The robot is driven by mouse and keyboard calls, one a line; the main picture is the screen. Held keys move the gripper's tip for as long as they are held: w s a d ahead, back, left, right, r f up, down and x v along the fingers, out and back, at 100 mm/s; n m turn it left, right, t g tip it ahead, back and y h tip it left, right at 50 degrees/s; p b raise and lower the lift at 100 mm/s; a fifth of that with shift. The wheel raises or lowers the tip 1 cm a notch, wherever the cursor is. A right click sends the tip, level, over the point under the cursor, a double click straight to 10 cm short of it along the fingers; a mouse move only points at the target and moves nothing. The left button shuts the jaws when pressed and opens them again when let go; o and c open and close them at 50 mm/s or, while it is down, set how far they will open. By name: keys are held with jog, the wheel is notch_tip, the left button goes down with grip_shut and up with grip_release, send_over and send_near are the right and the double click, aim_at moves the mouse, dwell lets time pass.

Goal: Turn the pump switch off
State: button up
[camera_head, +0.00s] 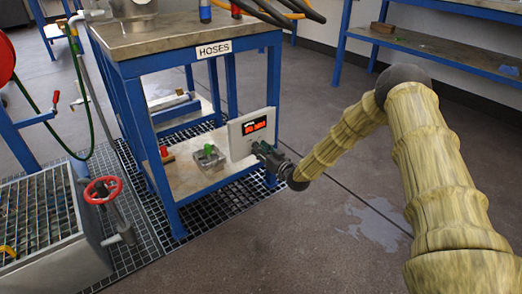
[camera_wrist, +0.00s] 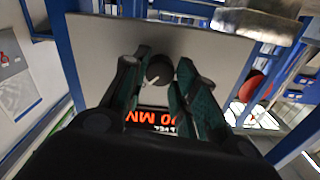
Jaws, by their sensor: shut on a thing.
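The pump switch is a round dark knob with a white pointer mark (camera_wrist: 159,68) on a light grey panel (camera_wrist: 225,55). In the head view the panel (camera_head: 237,146) stands on the lower shelf of the blue bench, with a lit red display (camera_head: 254,125). My gripper (camera_head: 261,150) is at the panel's right lower side. In the wrist view its green-padded fingers (camera_wrist: 162,75) stand on both sides of the knob and are shut on it. The knob is hidden behind my gripper in the head view. The display is partly hidden by the fingers in the wrist view.
A grey box with a green button (camera_head: 209,153) and a small red-topped item (camera_head: 166,154) sit on the same shelf. A red valve wheel (camera_head: 102,190) stands left of the bench. A "HOSES" label (camera_head: 213,49) marks the bench top. Floor to the right is clear.

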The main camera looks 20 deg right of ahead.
jog(key=shift+o, duration=0.2)
jog(key=n+p, duration=0.2)
jog(key=p, duration=0.1)
jog(key=shift+r+n, duration=0.2)
jog(key=shift+n, duration=0.2)
jog(key=shift+f+n+p, duration=0.15)
jog(key=shift+n+p, duration=2.1)
jog(key=shift+n, duration=1)
jog(key=shift+f+n+p, duration=0.1)
jog(key=shift+n+p, duration=2.15)
jog(key=shift+n, duration=1)
jog(key=o, duration=1)
jog(key=shift+s+d, duration=0.1)
